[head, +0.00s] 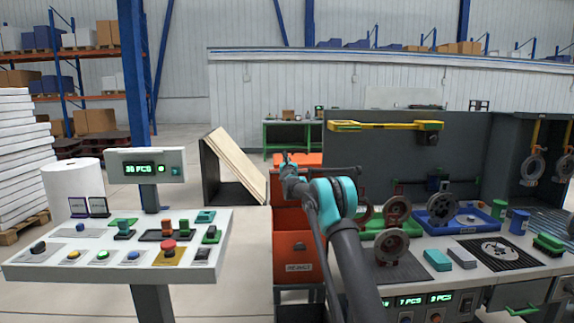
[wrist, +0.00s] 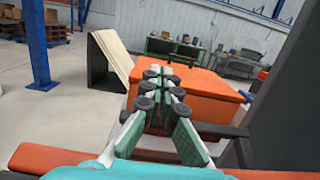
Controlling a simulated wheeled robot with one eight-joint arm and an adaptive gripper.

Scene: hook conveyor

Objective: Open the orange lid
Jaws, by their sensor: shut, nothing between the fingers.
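The orange bin marked REJECT (head: 299,262) stands left of the workbench in the head view. Orange panels show above its front, partly hidden by my arm, with the orange lid (head: 311,159) at the top. In the wrist view the lid's flat top (wrist: 205,84) lies beyond my fingertips and looks level. My gripper (head: 286,160) is at the upper left of the bin, over or beside the lid. Its fingers (wrist: 166,82) are together with nothing between them. I cannot tell whether the fingertips touch the lid.
A control console (head: 120,245) stands to the left. The workbench (head: 470,287) with wheels and trays is to the right. A tilted wooden board (head: 236,165) stands behind the bin on the left. Open floor lies between the console and the bin.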

